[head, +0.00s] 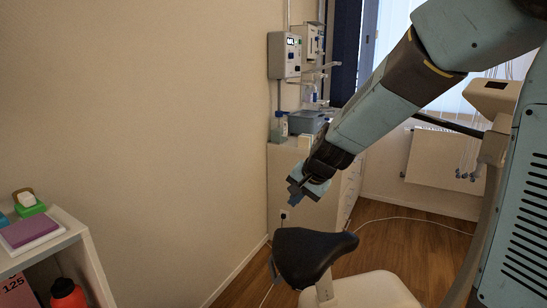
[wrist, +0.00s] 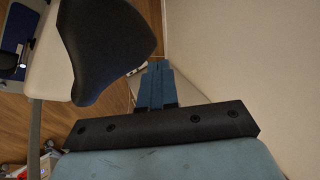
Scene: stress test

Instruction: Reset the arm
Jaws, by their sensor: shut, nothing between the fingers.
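My arm reaches down and left from the upper right in the head view. My gripper (head: 295,197) is at its end, shut and empty, above and close to the dark stool seat. It also shows in the wrist view (wrist: 158,66), where its blue fingers lie together with nothing between them. The fingertips point toward the wall and floor corner there.
A black saddle-like seat (head: 311,254) stands below my gripper; it also shows in the wrist view (wrist: 106,40). A cream cabinet (head: 300,180) with devices is behind. Wooden floor (head: 400,235) shows at right.

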